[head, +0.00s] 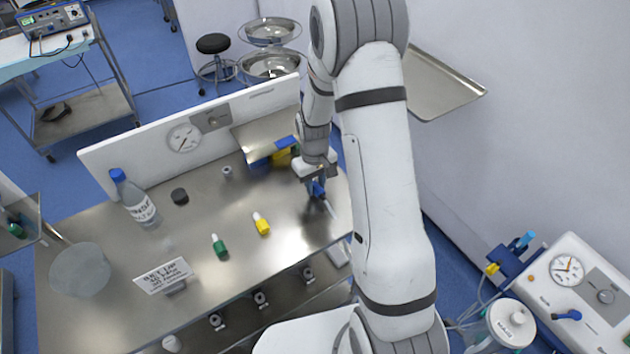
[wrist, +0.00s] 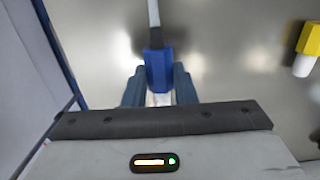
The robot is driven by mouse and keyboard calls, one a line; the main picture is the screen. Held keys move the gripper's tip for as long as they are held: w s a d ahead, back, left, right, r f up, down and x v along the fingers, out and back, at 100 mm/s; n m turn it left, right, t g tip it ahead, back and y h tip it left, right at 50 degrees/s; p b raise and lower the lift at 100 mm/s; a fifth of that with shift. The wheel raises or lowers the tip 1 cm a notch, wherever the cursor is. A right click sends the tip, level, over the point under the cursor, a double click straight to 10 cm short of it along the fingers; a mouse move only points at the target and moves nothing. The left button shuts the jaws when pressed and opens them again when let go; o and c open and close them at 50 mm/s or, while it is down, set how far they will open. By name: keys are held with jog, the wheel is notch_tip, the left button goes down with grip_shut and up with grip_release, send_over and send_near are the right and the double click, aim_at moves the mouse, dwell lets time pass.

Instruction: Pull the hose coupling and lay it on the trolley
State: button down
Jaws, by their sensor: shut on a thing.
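The hose coupling is a blue body with a pale stub (head: 318,189). It is held in my gripper (head: 316,182), close over the right end of the steel trolley top (head: 215,285). In the wrist view the blue coupling (wrist: 157,68) sits between my two blue-grey fingers (wrist: 159,88), with its stub pointing up the picture. My gripper is shut on it. I cannot tell whether the coupling touches the trolley top. A yellow coupling (head: 261,223) and a green coupling (head: 219,246) lie on the trolley to the left.
A bottle (head: 138,203), a black puck (head: 180,196), a sign card (head: 163,276) and a bowl (head: 80,270) stand on the trolley. A panel with a gauge (head: 184,138) runs along its back. Another machine with a gauge (head: 567,268) is at the right. Bare steel surrounds the loose couplings.

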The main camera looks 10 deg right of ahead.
jog(key=c, duration=1.1)
grip_release()
jog(key=r, duration=0.3)
jog(key=r+b, duration=0.1)
jog(key=r, duration=0.2)
jog(key=shift+w+a+r, duration=0.1)
jog(key=shift+w+r, duration=0.1)
jog(key=shift+r, duration=0.65)
jog(key=shift+s+r, duration=0.1)
jog(key=shift+r, duration=0.25)
jog(key=s+r+m+t, duration=0.3)
jog(key=s+r+t, duration=0.1)
jog(key=s+r, duration=1.3)
jog(key=s, duration=0.5)
jog(key=shift+r+m, duration=0.15)
jog(key=shift+m, duration=0.15)
